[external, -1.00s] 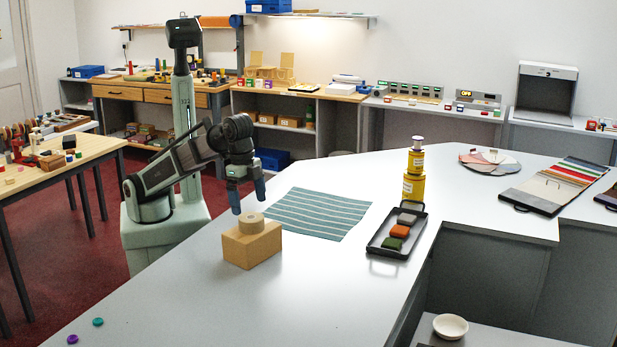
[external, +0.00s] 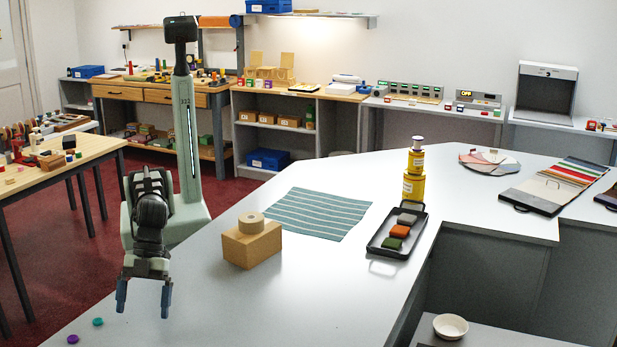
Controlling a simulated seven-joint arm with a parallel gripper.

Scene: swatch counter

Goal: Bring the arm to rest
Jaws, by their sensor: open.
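My gripper (external: 143,300) is at the left of the counter (external: 300,310) in the external view. Its two blue fingers are spread wide and point down, with nothing between them. It hangs near the counter's left edge, to the left of a tan block (external: 251,244) and apart from it. My arm is folded in front of its own base.
A teal disc (external: 97,322) and a purple disc (external: 73,339) lie near the gripper, toward the front left. A striped cloth (external: 320,213), a black tray (external: 381,246) with coloured pads and yellow containers (external: 413,187) stand farther right. The front middle of the counter is clear.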

